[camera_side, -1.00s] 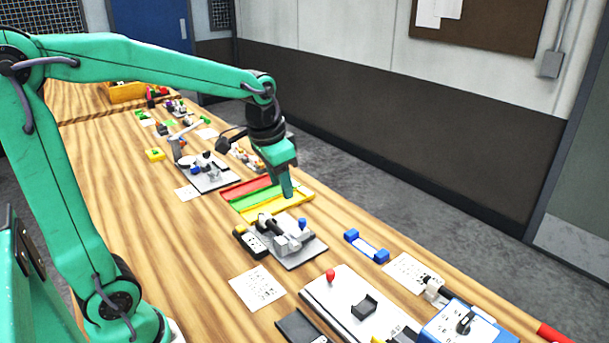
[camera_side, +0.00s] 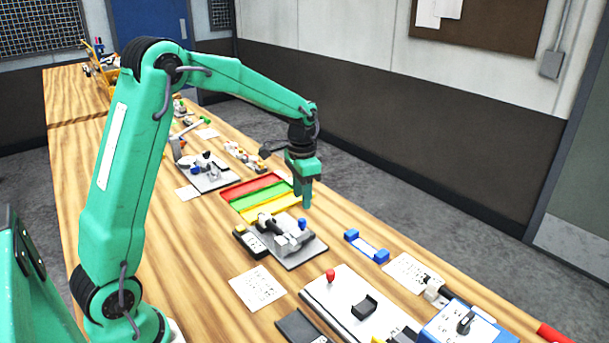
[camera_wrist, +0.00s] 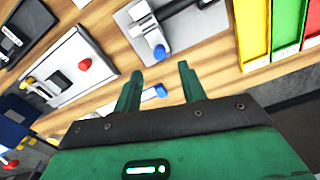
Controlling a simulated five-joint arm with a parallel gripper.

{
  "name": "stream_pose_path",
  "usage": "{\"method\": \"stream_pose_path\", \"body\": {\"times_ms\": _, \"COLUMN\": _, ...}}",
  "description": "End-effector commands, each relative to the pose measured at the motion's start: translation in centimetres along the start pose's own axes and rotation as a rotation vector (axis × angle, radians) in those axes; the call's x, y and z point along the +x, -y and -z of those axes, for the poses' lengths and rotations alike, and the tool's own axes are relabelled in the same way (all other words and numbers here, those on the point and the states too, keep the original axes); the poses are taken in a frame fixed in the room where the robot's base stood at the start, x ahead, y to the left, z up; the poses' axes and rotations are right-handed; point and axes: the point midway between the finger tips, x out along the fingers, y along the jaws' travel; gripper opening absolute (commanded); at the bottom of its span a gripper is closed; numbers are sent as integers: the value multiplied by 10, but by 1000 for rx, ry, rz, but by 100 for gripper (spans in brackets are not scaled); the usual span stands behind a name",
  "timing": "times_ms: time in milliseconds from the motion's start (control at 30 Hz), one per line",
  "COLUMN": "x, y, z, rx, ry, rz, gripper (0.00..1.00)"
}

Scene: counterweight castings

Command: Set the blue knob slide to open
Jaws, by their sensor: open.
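The blue knob (camera_side: 302,223) stands on a grey fixture plate (camera_side: 303,255) with a light grey slide mechanism (camera_side: 287,238), just in front of the colored trays. In the wrist view the blue knob (camera_wrist: 160,52) shows at the end of the metal mechanism, beyond my fingertips. My gripper (camera_side: 305,206) points down, above and slightly behind the knob in the side view. In the wrist view my gripper (camera_wrist: 161,72) has its two green fingers apart with nothing between them. I cannot read any open or closed marking on the slide.
Red, green and yellow trays (camera_side: 231,192) lie behind the fixture. A blue-ended bar (camera_side: 366,247) lies to its right. A white plate with a red knob (camera_side: 330,275) stands nearer the camera. A black box (camera_side: 248,242) sits at left. Bare wood (camera_side: 200,270) lies left.

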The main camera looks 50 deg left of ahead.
Motion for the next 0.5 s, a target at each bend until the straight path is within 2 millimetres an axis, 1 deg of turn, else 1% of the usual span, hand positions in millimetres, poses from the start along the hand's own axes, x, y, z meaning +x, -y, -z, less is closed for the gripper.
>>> {"method": "stream_pose_path", "body": {"times_ms": 133, "x": 2, "y": 0, "z": 0, "rx": 0, "ry": 1, "rz": 0, "gripper": 41}}
{"method": "stream_pose_path", "body": {"times_ms": 267, "x": 9, "y": 0, "z": 0, "rx": 0, "ry": 1, "rz": -1, "gripper": 41}}
{"method": "stream_pose_path", "body": {"times_ms": 500, "x": 35, "y": 0, "z": 0, "rx": -1, "ry": 3, "rz": -1, "gripper": 41}}
